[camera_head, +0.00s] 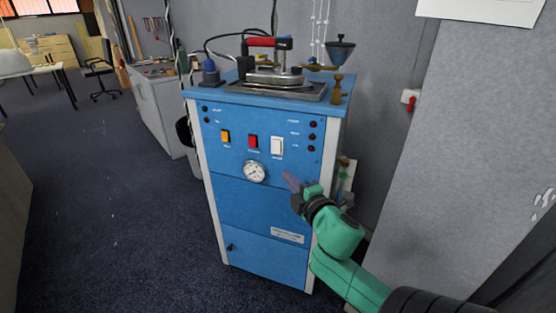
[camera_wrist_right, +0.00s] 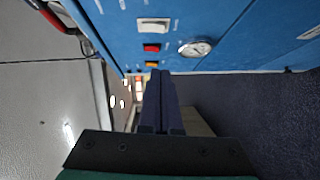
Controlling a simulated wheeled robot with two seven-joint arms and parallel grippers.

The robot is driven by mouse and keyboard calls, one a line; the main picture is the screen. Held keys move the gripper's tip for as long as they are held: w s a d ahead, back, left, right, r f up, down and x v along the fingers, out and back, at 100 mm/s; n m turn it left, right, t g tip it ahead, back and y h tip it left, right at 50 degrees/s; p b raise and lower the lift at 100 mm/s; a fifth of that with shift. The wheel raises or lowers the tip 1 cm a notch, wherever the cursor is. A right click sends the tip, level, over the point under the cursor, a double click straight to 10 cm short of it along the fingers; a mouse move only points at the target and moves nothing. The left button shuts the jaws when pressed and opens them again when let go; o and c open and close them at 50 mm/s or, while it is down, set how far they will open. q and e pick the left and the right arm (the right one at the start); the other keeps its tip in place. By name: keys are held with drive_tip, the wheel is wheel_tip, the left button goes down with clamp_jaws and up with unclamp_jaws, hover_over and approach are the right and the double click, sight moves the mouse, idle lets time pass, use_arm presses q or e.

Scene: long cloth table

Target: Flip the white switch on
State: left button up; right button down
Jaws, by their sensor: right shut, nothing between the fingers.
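The white switch (camera_head: 277,146) is on the front panel of the blue machine (camera_head: 262,205), at the right end of a row with a red switch (camera_head: 253,142) and an orange switch (camera_head: 225,136). In the right wrist view the white switch (camera_wrist_right: 153,25) is near the top, above the red and orange ones. My right gripper (camera_head: 288,177) is shut and empty, in front of the panel, below and slightly right of the white switch. Its closed fingers (camera_wrist_right: 160,88) point toward the panel, apart from the switch in that view. My left gripper is not in view.
A round gauge (camera_head: 255,171) sits below the switches. An iron (camera_head: 273,75) with a red handle rests on top of the machine. A grey wall (camera_head: 490,110) stands to the right. The carpet (camera_head: 110,220) to the left is open floor.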

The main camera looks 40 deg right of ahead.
approach(273, 152)
drive_tip(key=w+a, duration=0.2)
drive_tip(key=w, duration=0.1)
drive_tip(key=w+d, duration=0.2)
drive_tip(key=d, duration=0.1)
drive_tip(key=shift+w+d+f, duration=0.15)
drive_tip(key=shift+w+d, duration=0.1)
drive_tip(key=shift+w, duration=0.1)
